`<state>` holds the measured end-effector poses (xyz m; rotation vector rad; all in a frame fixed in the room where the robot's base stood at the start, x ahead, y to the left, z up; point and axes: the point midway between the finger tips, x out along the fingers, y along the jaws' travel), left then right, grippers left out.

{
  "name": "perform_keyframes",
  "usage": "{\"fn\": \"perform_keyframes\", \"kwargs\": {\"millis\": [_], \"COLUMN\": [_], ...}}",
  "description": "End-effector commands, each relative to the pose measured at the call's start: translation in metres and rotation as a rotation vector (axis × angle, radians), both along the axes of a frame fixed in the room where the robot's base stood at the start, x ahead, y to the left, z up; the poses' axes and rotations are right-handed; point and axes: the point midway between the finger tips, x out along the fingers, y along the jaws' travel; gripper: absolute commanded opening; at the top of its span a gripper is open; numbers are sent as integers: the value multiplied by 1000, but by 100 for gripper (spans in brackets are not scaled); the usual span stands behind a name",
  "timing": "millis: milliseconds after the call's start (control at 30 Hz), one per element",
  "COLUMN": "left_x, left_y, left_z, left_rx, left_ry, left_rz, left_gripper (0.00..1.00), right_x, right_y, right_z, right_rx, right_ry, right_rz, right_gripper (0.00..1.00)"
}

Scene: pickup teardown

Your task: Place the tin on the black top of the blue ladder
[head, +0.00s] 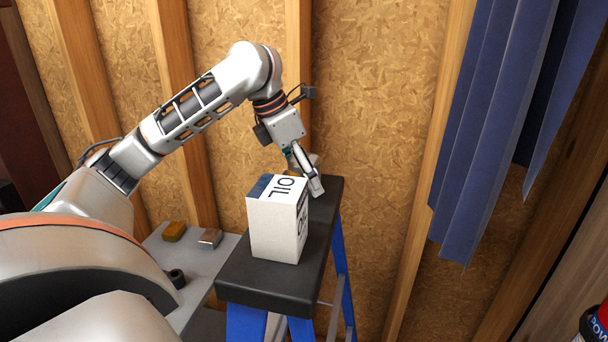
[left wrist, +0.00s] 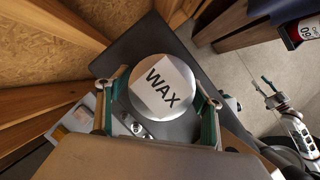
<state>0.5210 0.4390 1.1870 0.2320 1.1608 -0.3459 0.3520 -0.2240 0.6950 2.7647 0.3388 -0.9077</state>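The round tin (left wrist: 163,88), with a white WAX label, sits between the fingers of my left gripper (left wrist: 163,92) in the left wrist view. The fingertips are against its two sides. The ladder's black top (head: 258,284) lies under it, but I cannot tell whether the tin touches it. In the head view my left gripper (head: 312,183) points down at the far end of the top, and the tin is mostly hidden there. The blue ladder legs (head: 341,262) stand below. My right gripper (left wrist: 265,87) shows small in the left wrist view, away from the ladder, fingers apart and empty.
A white OIL box (head: 276,228) stands on the black top, in front of my left gripper. Blue sheeting (head: 485,130) hangs at right. A stud wall is close behind.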

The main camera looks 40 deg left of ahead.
Motion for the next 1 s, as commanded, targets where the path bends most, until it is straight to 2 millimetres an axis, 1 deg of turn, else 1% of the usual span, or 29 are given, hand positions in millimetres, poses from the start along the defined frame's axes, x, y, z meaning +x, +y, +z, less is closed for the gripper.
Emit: {"fn": "perform_keyframes", "kwargs": {"millis": [167, 267, 700, 833, 1000], "left_x": [0, -3, -28, -34, -40], "left_y": [0, 1, 12, 14, 16], "left_z": [3, 11, 77, 93, 106], "left_rx": [0, 0, -1, 0, 0], "left_ry": [-1, -3, -3, -3, 0], "left_rz": [0, 0, 1, -1, -1], "left_gripper": [66, 66, 66, 66, 66], "right_x": [0, 0, -1, -1, -1], "right_y": [0, 0, 0, 0, 0], "right_z": [0, 0, 0, 0, -1], "right_rx": [-1, -2, -1, -1, -1], "right_ry": [1, 1, 1, 2, 2], "right_rz": [0, 1, 1, 1, 1], "right_gripper": [40, 40, 40, 40, 40]}}
